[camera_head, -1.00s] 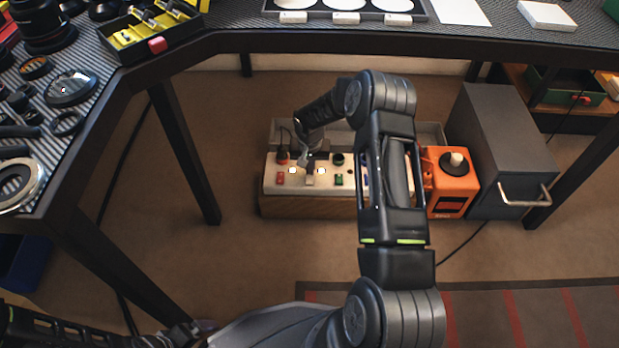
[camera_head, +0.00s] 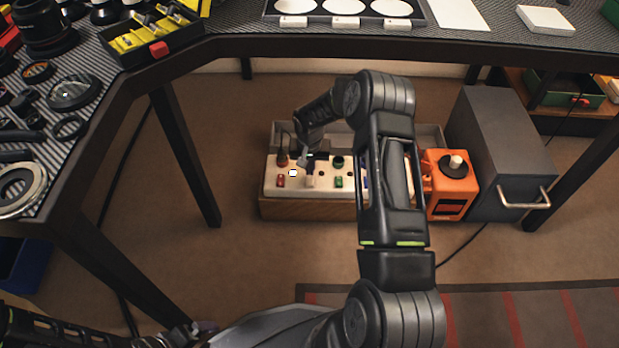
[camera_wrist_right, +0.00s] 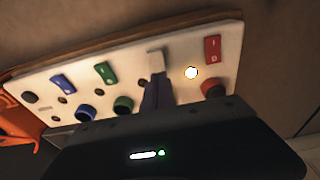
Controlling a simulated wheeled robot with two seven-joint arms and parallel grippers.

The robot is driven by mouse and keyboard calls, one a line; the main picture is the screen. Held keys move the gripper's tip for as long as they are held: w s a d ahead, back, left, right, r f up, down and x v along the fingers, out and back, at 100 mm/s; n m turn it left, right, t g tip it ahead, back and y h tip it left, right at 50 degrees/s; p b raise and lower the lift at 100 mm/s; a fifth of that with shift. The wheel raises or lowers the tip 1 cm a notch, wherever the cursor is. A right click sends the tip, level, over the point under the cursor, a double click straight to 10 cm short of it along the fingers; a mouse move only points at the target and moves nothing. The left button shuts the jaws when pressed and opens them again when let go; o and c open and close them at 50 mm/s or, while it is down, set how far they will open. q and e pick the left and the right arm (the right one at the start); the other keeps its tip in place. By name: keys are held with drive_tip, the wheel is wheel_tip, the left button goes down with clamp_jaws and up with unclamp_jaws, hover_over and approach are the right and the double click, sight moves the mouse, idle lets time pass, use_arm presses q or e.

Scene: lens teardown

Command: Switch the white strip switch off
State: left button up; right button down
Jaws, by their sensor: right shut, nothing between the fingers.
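The white strip switch (camera_head: 310,181) is on the pale power strip (camera_head: 268,190) on the floor under the table, and also shows in the right wrist view (camera_wrist_right: 156,61). My right gripper (camera_head: 307,160) is shut and empty. Its fingertips (camera_wrist_right: 156,90) are right at the white switch and partly cover it; whether they touch cannot be told. The small lamp (camera_head: 320,173) beside the white switch is dark. The lamp (camera_head: 293,173) beside the red switch (camera_head: 281,181) glows white. My left arm shows at the bottom left; its gripper jaws are unclear.
A green switch (camera_head: 338,182) and a blue switch (camera_wrist_right: 62,84) share the strip. A plug (camera_head: 282,158) stands in the strip behind the red switch. An orange box (camera_head: 447,195) and a grey cabinet (camera_head: 500,150) stand to the right. The table edge (camera_head: 330,43) runs above.

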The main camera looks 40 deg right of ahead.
sight(310, 178)
use_arm(q)
wheel_tip(310, 178, up, 3)
drive_tip(key=p, duration=0.2)
drive_tip(key=shift+r+p, duration=0.1)
drive_tip(key=shift+p, duration=0.25)
use_arm(e)
wheel_tip(310, 178, up, 5)
